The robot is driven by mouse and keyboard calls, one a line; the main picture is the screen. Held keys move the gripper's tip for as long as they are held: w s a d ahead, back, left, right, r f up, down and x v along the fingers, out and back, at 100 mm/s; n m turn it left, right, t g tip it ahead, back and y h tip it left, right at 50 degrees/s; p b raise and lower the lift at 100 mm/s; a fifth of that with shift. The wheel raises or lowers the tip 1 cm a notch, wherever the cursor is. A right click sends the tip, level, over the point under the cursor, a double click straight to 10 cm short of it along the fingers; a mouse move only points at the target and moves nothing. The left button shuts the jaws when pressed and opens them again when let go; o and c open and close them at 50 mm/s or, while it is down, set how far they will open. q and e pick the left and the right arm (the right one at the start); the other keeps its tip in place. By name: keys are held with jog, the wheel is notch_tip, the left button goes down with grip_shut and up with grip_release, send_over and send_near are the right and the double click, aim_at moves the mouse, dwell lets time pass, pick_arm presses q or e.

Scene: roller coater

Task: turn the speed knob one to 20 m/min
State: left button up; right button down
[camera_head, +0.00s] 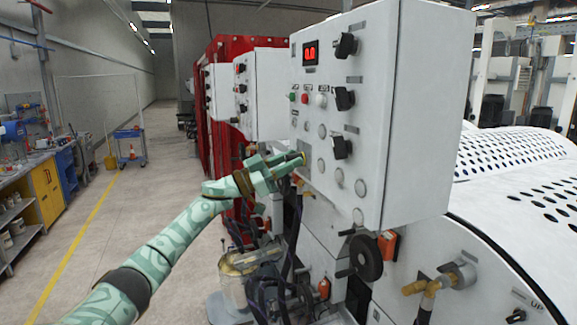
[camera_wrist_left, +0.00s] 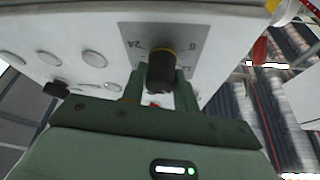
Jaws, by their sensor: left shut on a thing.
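The white control cabinet (camera_head: 385,110) stands right of centre in the head view, with a red display (camera_head: 310,53) that appears to read 0.0. My left gripper (camera_head: 290,163) reaches its lower left front edge. My left gripper (camera_wrist_left: 160,88) is shut on this knob, one green finger on each side. The knob's pointer and exact setting cannot be told. My right gripper is not in view.
Three black knobs (camera_head: 345,98) line the cabinet's right side, beside small red, green and white buttons (camera_head: 321,100). A black handwheel (camera_head: 366,257) and a red-orange box (camera_head: 388,245) sit below. A metal pot (camera_head: 238,290) and hoses lie under my arm.

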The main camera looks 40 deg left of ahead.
pick_arm(q)
jog(key=m+b, duration=0.1)
jog(key=m, duration=0.1)
jog(key=shift+a+m+g+h, duration=0.1)
jog(key=shift+m+g+h, duration=0.2)
jog(key=shift+g+h, duration=0.1)
jog(key=m+g+h+b, duration=0.1)
jog(key=m, duration=0.2)
jog(key=shift+m+g, duration=0.3)
jog(key=shift+m, duration=0.1)
jog(key=shift+r+m+g+h, duration=0.1)
jog(key=shift+m+g+h, duration=0.4)
jog(key=shift+m, duration=0.7)
jog(key=m+g, duration=0.1)
jog(key=m, duration=0.2)
jog(key=m+g+p, duration=0.1)
jog(key=m+g, duration=0.1)
jog(key=m, duration=0.2)
jog(key=shift+y, duration=0.3)
jog(key=m+g+y+p, duration=0.1)
jog(key=m+p, duration=0.1)
jog(key=m, duration=0.1)
jog(key=shift+m, duration=0.3)
jog(key=m+y+p, duration=0.1)
jog(key=m, duration=0.1)
jog(key=shift+m+g, duration=0.3)
jog(key=shift+m, duration=0.1)
jog(key=shift+m+y+p, duration=0.35)
jog(key=shift+m+y, duration=0.15)
jog(key=shift+m, duration=0.4)
